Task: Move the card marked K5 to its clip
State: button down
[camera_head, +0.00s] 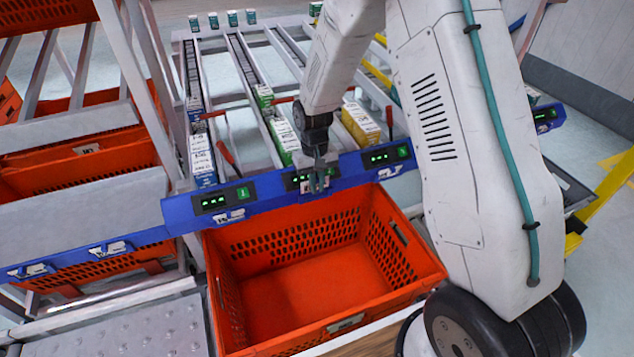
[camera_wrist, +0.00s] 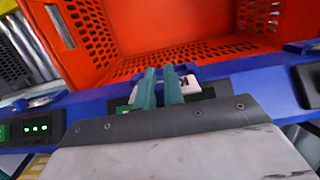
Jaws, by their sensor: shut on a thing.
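My gripper (camera_head: 317,183), with teal fingers, is at the blue rail (camera_head: 265,197) above the orange tote. In the wrist view the gripper (camera_wrist: 160,83) points at the rail's front, with its fingertips close together. It is shut on a small white card (camera_wrist: 190,84) with a dark mark, which shows at the right of the fingertips. The fingers cover part of the card, and I cannot read the mark as K5. The card is right at the rail's front; I cannot tell whether it is seated in a clip.
Another label card (camera_head: 230,215) is on the rail at left, and one (camera_head: 388,172) at right. Green-lit displays (camera_head: 222,200) line the rail. An empty orange tote (camera_head: 318,285) stands below. Boxes, such as a yellow one (camera_head: 360,124), sit in the rack lanes behind.

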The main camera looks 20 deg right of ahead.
jog(key=shift+f, duration=1.45)
jog(key=c, duration=1.4)
grip_release()
jog(key=shift+c, duration=0.2)
jog(key=r, duration=0.5)
jog(key=w+r, duration=0.1)
jog(key=r, duration=0.1)
jog(key=shift+w+r, duration=0.1)
jog(key=shift+r, duration=0.25)
